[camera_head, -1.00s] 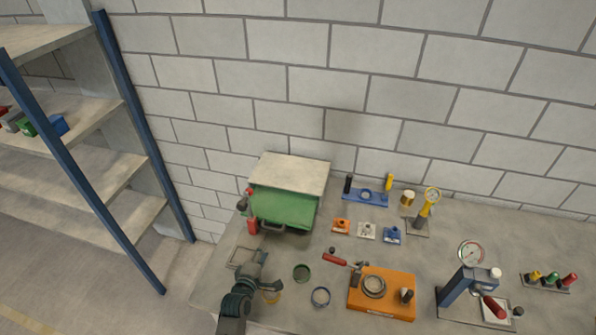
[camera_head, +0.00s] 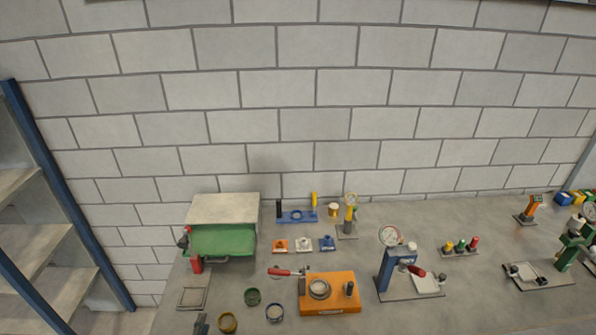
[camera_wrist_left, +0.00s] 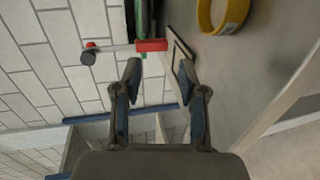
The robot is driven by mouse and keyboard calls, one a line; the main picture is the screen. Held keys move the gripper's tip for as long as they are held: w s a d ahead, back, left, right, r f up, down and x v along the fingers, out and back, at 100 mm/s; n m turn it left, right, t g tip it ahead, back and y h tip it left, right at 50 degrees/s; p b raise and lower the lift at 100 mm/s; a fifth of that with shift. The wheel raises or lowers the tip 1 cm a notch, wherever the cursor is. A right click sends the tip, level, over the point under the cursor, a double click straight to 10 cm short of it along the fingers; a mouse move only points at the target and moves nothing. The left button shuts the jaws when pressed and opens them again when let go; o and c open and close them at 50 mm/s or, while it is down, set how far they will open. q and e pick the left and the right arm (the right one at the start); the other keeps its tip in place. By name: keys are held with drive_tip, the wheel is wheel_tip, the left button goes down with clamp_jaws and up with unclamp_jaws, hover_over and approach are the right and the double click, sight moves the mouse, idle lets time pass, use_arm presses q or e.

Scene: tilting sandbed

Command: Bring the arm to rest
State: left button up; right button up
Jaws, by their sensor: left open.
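My left gripper (camera_head: 201,324) shows only in part at the bottom edge of the head view, low over the front of the bench and left of the yellow ring (camera_head: 228,322). In the left wrist view its two dark fingers (camera_wrist_left: 160,76) stand apart with nothing between them. The red part (camera_wrist_left: 151,45) of the green box shows beyond the fingertips there, and the yellow ring (camera_wrist_left: 222,14) lies to the upper right, clear of them. Most of the left arm is outside the head view. My right gripper is not in view.
The green box (camera_head: 222,241) with a pale lid stands at the bench's back left, with a square frame (camera_head: 193,297) in front. An orange fixture (camera_head: 328,293), a blue press (camera_head: 385,267) and a green device (camera_head: 572,246) stand to the right. Blue-posted shelves (camera_head: 40,205) are at left.

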use_arm(q)
drive_tip(key=shift+s+d+f+m+g+h, duration=0.2)
drive_tip(key=shift+s+d+m, duration=0.1)
drive_tip(key=shift+s+m, duration=0.25)
drive_tip(key=shift+s+d+f+m+g+h, duration=0.15)
drive_tip(key=shift+s+d+m+g, duration=0.15)
drive_tip(key=shift+s, duration=0.4)
drive_tip(key=s+d+f+m+g, duration=0.2)
drive_tip(key=s+f+m+g, duration=0.15)
drive_tip(key=s+m, duration=0.35)
drive_tip(key=s+d+f+m+g, duration=0.2)
drive_tip(key=s+m+g, duration=0.3)
drive_tip(key=s, duration=0.5)
drive_tip(key=s+d+f+m+g, duration=0.2)
drive_tip(key=s+m+g, duration=0.1)
drive_tip(key=s+m, duration=0.45)
wheel_tip(320, 180, down, 27)
drive_tip(key=s+b, duration=0.2)
drive_tip(key=s+a+f+g+b, duration=0.1)
drive_tip(key=s+a+f+g, duration=0.1)
drive_tip(key=s+f, duration=1.6)
drive_tip(key=shift+a+f+b, duration=0.35)
drive_tip(key=shift+f, duration=0.2)
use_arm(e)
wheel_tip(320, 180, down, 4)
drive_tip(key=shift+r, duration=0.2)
